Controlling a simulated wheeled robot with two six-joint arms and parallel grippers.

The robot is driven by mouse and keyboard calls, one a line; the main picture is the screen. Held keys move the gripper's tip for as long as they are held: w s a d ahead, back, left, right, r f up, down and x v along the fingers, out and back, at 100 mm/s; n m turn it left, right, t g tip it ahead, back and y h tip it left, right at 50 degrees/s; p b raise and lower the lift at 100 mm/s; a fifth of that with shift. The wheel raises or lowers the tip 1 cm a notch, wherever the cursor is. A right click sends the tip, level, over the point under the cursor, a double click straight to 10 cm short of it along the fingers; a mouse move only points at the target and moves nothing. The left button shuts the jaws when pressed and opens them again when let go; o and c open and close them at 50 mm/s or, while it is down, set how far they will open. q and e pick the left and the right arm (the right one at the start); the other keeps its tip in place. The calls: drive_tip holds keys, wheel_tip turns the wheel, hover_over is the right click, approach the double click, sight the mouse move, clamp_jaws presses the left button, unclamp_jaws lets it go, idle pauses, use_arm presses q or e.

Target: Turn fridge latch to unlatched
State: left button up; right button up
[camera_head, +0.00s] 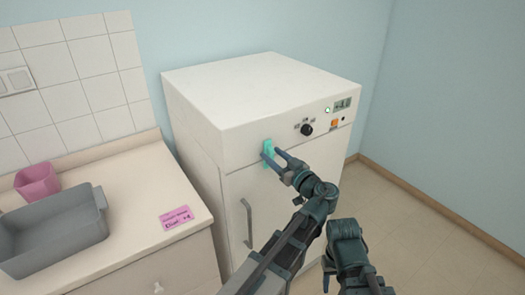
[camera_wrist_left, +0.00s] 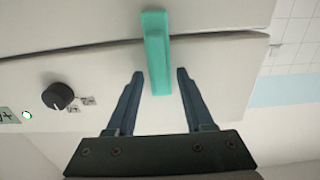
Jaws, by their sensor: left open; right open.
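The white fridge (camera_head: 265,95) stands against the wall, its door shut. A teal latch (camera_head: 267,152) sits at the seam between its upper panel and door. In the left wrist view the latch (camera_wrist_left: 156,60) is a narrow teal bar lying across the seam. My left gripper (camera_head: 274,153) is open at the latch; in the left wrist view its two fingers (camera_wrist_left: 158,72) stand on either side of the latch's near end, with gaps on both sides. My right gripper (camera_head: 327,280) is low in the head view, away from the fridge, and its fingers are mostly hidden.
The fridge front has a black knob (camera_head: 307,129), an orange button (camera_head: 335,123) and a small display (camera_head: 342,104). A grey door handle (camera_head: 247,222) is below the latch.

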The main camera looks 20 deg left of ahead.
use_arm(q)
drive_tip(key=shift+w+a, duration=0.1)
clamp_jaws()
drive_tip(key=shift+m, duration=0.3)
drive_tip(key=shift+w+d+f+m+b, duration=0.2)
drive_tip(key=shift+w+f+m+b, duration=0.1)
drive_tip(key=shift+m, duration=2.55)
drive_tip(key=shift+w+d+f+m+b, duration=0.2)
drive_tip(key=shift+f+m+b, duration=0.1)
drive_tip(key=shift+m, duration=2.6)
drive_tip(key=shift+w+d+f+m+b, duration=0.2)
drive_tip(key=shift+f+m+b, duration=0.1)
drive_tip(key=shift+m, duration=2.55)
